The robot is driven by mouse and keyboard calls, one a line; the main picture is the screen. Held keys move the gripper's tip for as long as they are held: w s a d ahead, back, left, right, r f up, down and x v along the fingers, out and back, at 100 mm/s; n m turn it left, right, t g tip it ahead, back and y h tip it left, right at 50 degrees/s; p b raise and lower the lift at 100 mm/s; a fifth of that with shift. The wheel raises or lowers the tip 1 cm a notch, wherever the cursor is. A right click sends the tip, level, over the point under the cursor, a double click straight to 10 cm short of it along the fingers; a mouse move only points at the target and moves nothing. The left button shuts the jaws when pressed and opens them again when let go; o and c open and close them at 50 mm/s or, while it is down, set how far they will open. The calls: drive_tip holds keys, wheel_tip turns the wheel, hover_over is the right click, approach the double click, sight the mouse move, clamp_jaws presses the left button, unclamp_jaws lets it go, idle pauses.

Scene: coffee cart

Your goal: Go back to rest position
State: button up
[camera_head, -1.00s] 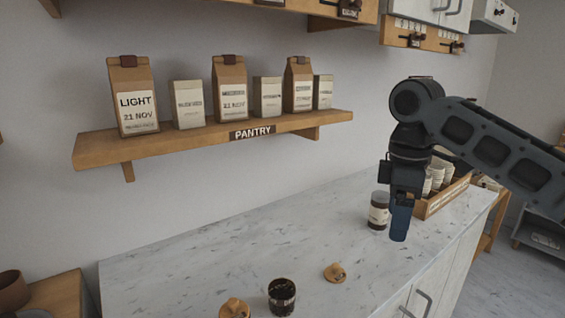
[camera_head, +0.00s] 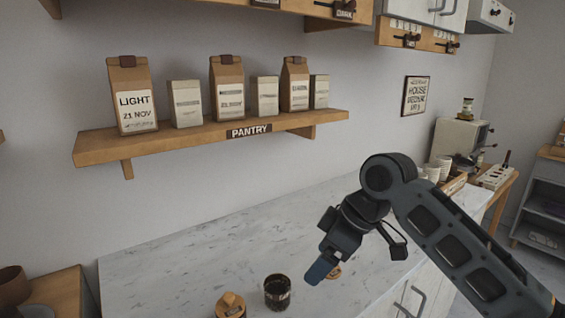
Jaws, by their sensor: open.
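My gripper (camera_head: 322,268) hangs over the marble counter (camera_head: 180,255), pointing down and to the left. I see it nearly edge-on and nothing shows in it. It is close to the wooden lid (camera_head: 333,272), which it partly covers in the picture. An open dark jar (camera_head: 278,292) stands to the left of my gripper. A jar with a wooden lid (camera_head: 230,305) stands further left, cut off by the bottom edge. My arm comes in from the lower right and hides part of the counter's right side.
The pantry shelf (camera_head: 210,133) on the wall holds several bags and boxes. At the back right are paper cups (camera_head: 443,165) and a coffee machine (camera_head: 458,140). Wall cabinets (camera_head: 425,10) hang above. The counter's left and middle are clear.

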drive_tip(key=s+a+f+m+t+y, duration=0.1)
drive_tip(key=s+a+f+m+t, duration=0.1)
drive_tip(key=s+a+f, duration=0.1)
drive_tip(key=s+a+f+m+t+y, duration=0.2)
drive_tip(key=s+a+m, duration=0.1)
drive_tip(key=s+a, duration=0.1)
drive_tip(key=s+a+f+m+t+y, duration=0.1)
drive_tip(key=s+a+f+m+t, duration=0.1)
drive_tip(key=s+a+f, duration=0.1)
drive_tip(key=shift+s+a+f+m+t+y, duration=0.3)
drive_tip(key=shift+s+a+f+m+t, duration=0.1)
drive_tip(key=shift+s, duration=0.1)
drive_tip(key=s+d+f+m+t+h, duration=0.2)
drive_tip(key=s+d+m+h, duration=0.2)
drive_tip(key=s+d, duration=0.5)
drive_tip(key=s+d+f+m+t+h, duration=0.3)
drive_tip(key=s+d, duration=0.2)
drive_tip(key=s, duration=0.8)
drive_tip(key=s+d+r+n+h, duration=0.1)
drive_tip(key=s+d+r, duration=0.35)
drive_tip(key=s, duration=0.35)
drive_tip(key=s+d+r+h, duration=0.2)
drive_tip(key=s+d+r, duration=0.2)
drive_tip(key=s+d, duration=0.25)
wheel_tip(320, 180, down, 9)
drive_tip(key=s+b, duration=0.1)
drive_tip(key=b, duration=0.9)
drive_tip(key=shift+a+n+t, duration=0.25)
drive_tip(key=shift+n+t, duration=0.05)
drive_tip(key=shift+t, duration=0.1)
